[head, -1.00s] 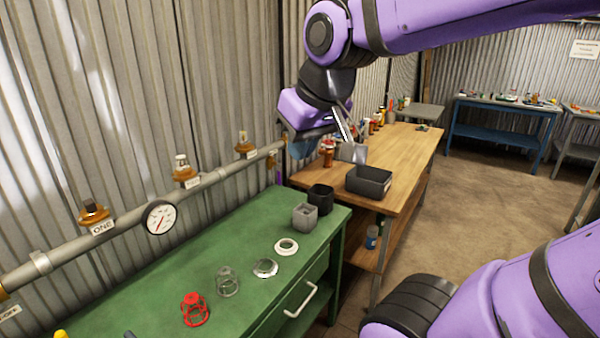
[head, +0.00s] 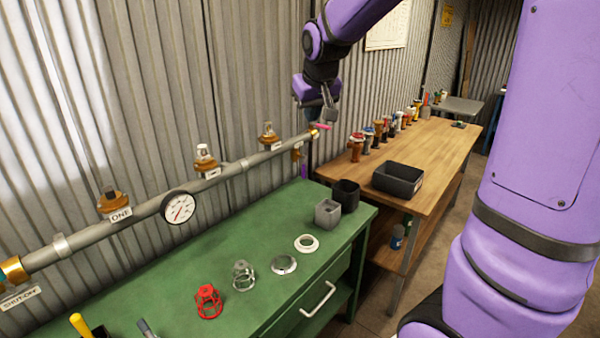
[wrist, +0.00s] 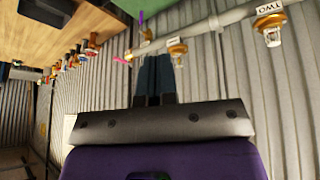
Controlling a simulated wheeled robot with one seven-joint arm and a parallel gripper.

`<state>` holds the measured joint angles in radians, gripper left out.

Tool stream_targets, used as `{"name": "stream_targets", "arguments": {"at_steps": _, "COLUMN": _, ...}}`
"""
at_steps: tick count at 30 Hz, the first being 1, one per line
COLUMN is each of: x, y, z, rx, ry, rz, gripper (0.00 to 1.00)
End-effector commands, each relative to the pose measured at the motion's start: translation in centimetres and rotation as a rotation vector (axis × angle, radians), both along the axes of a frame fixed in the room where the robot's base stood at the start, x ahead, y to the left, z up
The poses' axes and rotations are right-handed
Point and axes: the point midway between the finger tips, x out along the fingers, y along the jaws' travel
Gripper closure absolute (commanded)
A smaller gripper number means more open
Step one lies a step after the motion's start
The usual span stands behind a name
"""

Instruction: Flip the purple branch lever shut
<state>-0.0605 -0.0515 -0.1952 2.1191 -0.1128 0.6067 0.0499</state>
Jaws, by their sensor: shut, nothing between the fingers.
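My gripper (head: 328,116) is shut and empty, fingers pointing down near the right end of the grey pipe. In the wrist view its dark fingers (wrist: 154,72) lie together. A narrow purple strip (head: 303,172) hangs upright below the pipe end. Contact with the lever is not visible.
The grey pipe (head: 240,166) runs along the corrugated wall with several brass fittings and a gauge (head: 179,207). The green bench (head: 180,270) holds a red cage (head: 208,302) and a grey cup (head: 327,213). A wooden table (head: 440,150) carries a black bin (head: 398,178).

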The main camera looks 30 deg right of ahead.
Motion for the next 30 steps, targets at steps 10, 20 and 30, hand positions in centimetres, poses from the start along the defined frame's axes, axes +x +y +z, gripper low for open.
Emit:
{"name": "stream_targets", "arguments": {"at_steps": 10, "x": 8.9, "y": -3.1, "z": -5.2, "rx": -0.078, "ry": 0.007, "rz": -0.024, "gripper": 1.0}}
{"name": "stream_targets", "arguments": {"at_steps": 20, "x": 16.2, "y": -6.0, "z": -11.6, "rx": -0.173, "ry": 0.011, "rz": -0.023, "gripper": 1.0}}
{"name": "stream_targets", "arguments": {"at_steps": 30, "x": 22.5, "y": -8.6, "z": -19.5, "rx": -0.282, "ry": 0.016, "rz": 0.008, "gripper": 1.0}}
